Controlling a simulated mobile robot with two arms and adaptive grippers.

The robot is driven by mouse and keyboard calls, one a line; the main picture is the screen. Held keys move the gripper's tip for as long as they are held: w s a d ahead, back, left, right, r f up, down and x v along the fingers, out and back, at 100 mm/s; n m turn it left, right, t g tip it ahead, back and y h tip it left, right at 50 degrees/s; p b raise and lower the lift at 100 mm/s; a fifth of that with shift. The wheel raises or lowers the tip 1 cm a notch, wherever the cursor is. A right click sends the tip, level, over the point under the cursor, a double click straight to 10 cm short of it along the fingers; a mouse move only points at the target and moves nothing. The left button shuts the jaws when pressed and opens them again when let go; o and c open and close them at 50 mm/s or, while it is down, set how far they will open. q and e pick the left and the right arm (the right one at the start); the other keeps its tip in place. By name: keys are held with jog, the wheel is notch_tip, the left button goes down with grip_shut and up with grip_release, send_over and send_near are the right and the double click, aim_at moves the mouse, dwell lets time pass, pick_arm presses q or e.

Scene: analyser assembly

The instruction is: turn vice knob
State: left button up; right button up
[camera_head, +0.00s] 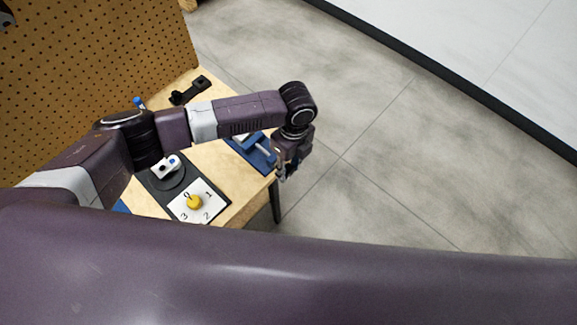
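A blue vice (262,156) stands at the right end of the wooden table, partly covered by my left arm. A light grey part shows on top of it. Its knob cannot be made out clearly. My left gripper (283,176) points down at the table's right edge, just right of the vice. It is small and dark here, and I cannot tell whether its fingers touch the vice or are open. My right gripper is not in view.
A white panel (211,211) with a yellow dial (194,202) and numbers lies at the table's front. A black fixture (190,91) is at the back. A pegboard (100,50) stands at left. Open floor lies to the right.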

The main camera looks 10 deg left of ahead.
pick_arm(q)
jog(key=c, duration=0.6)
jog(key=shift+s+a+r+t+h+p, duration=0.1)
jog(key=shift+s+r+t+h+p, duration=0.1)
jog(key=shift+t+h+p, duration=0.55)
jog(key=shift+s+a+f+t+p, duration=0.1)
jog(key=shift+t+p, duration=0.35)
jog(key=shift+p, duration=0.3)
jog(key=shift+s+f+t+h, duration=0.1)
jog(key=shift+f+t+h, duration=0.1)
jog(key=shift+t+h, duration=0.6)
jog(key=shift+a+t+h, duration=0.1)
jog(key=shift+t+h, duration=0.35)
jog(key=shift+t, duration=0.25)
